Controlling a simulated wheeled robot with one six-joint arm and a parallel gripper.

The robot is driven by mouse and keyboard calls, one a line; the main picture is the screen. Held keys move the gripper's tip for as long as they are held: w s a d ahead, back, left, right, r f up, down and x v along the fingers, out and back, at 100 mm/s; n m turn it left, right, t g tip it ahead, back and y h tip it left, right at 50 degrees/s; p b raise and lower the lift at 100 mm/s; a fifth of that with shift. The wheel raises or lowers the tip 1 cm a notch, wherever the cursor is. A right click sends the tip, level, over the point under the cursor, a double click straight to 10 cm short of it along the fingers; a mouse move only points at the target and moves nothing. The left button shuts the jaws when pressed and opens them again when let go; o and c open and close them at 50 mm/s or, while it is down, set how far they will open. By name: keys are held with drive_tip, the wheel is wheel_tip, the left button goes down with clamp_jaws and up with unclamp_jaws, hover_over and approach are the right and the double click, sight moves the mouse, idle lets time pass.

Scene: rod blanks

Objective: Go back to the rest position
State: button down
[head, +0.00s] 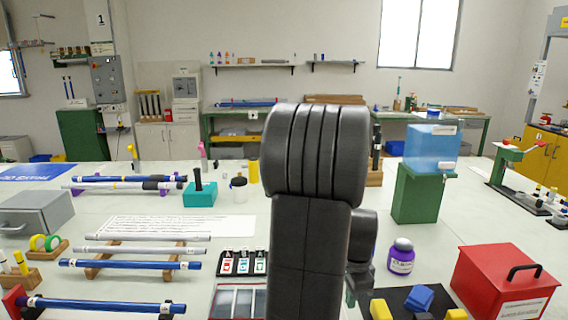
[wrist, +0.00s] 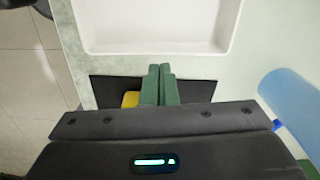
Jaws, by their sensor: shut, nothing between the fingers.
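My gripper (wrist: 160,68) shows in the wrist view as two green fingers pressed together, shut and empty. They point at the near edge of a white tray (wrist: 157,50). A dark mat (wrist: 205,92) lies under and beside the fingers, with a yellow piece (wrist: 130,99) just left of them. In the head view my dark arm rises through the middle and hides much of the table behind it. Only a small part of the wrist shows there, low beside the arm, and the fingertips cannot be made out.
Blue rods (head: 130,264) and grey rods lie on wooden racks at left. A teal block (head: 200,194) stands behind them. A blue cylinder (wrist: 300,100) is near my gripper's right.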

wheel_tip(320, 180, down, 3)
drive_tip(key=shift+f+b, duration=0.2)
drive_tip(key=shift+b, duration=0.9)
drive_tip(key=shift+w+d+r, duration=0.1)
drive_tip(key=shift+d, duration=0.4)
